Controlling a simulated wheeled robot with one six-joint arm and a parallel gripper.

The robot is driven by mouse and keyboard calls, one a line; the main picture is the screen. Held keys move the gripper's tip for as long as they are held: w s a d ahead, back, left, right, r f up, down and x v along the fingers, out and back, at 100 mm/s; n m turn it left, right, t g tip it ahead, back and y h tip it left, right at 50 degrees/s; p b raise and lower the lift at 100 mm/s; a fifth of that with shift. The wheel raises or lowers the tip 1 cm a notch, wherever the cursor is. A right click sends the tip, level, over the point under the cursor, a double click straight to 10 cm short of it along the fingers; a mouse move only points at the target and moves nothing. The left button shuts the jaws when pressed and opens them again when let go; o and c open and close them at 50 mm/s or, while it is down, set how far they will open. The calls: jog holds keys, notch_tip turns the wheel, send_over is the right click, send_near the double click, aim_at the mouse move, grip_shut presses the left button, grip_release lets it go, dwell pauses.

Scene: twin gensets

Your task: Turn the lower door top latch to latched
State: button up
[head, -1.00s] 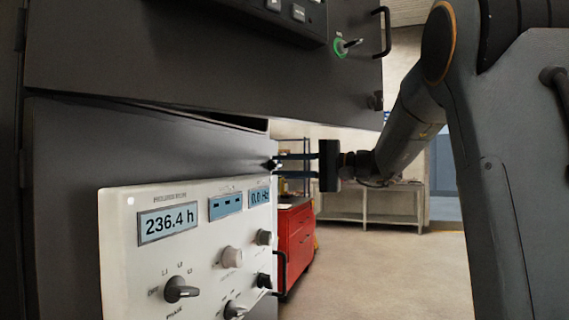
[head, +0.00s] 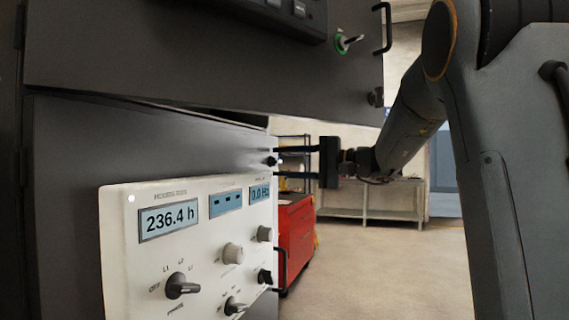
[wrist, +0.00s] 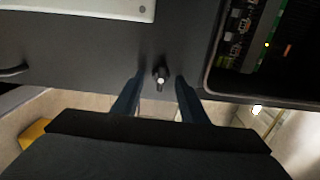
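The lower door (head: 150,140) is dark grey, stands ajar at its top and carries a white control panel (head: 205,215). Its top latch (head: 271,161) is a small dark knob with a light tip near the door's upper right edge. In the wrist view the latch (wrist: 160,76) shows upright between the fingertips. My gripper (head: 281,162) reaches in from the right, one finger above the latch and one below. In the wrist view my gripper (wrist: 159,80) is open, with a gap between the latch and each finger.
The upper door (head: 200,65) has a keyed switch (head: 347,42) and a handle (head: 383,27), and overhangs my gripper. A lower handle (head: 280,270) sits below the latch. A red cabinet (head: 295,240) and a bench (head: 370,200) stand behind. Floor at right is clear.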

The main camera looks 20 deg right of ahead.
jog(key=shift+d, duration=0.1)
jog(key=v, duration=0.7)
jog(key=shift+s+d+b, duration=0.25)
jog(key=shift+b, duration=0.2)
jog(key=shift+a, duration=0.15)
